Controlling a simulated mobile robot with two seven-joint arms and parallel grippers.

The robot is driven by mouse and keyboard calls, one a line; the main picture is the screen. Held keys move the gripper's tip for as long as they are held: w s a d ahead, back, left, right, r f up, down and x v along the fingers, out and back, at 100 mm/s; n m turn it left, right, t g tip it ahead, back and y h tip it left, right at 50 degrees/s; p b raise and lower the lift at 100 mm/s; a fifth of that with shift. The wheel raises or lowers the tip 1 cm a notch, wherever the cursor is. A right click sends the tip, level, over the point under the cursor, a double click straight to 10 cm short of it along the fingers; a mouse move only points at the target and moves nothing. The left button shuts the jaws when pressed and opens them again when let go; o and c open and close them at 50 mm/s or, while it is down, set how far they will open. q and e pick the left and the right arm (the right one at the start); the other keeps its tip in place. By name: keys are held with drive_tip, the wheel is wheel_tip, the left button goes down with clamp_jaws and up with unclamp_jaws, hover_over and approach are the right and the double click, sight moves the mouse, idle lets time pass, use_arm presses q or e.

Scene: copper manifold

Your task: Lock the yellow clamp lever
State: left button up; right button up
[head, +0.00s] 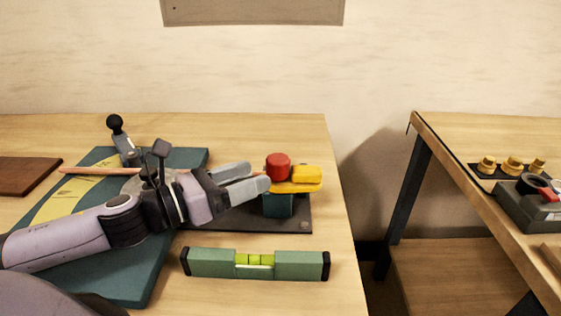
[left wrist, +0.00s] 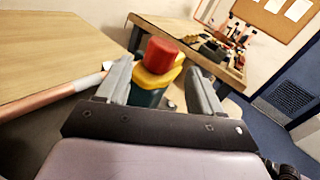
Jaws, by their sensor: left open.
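The yellow clamp lever (head: 306,175) sits on a dark teal clamp block (head: 278,206) on a dark plate, with a red knob (head: 278,166) on top. My left gripper (head: 257,177) is open just left of the clamp, its fingers pointing at it. In the left wrist view the red knob (left wrist: 162,54) and yellow lever (left wrist: 158,80) appear between the two spread fingers; I cannot tell whether either finger touches them. A copper pipe (head: 85,171) runs toward the clamp, partly hidden by my left arm. My right gripper is not in view.
A green spirit level (head: 210,263) lies in front of the clamp. A teal mat (head: 135,285) is under my left arm, with a black-knobbed upright clamp (head: 122,140) behind. A second table (head: 450,135) with brass fittings (head: 512,166) stands across a gap at right.

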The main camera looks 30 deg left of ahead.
sight(268, 168)
use_arm(q)
drive_tip(key=shift+x, duration=0.95)
drive_tip(key=shift+p+x, duration=0.75)
drive_tip(key=shift+x, duration=1.6)
clamp_jaws()
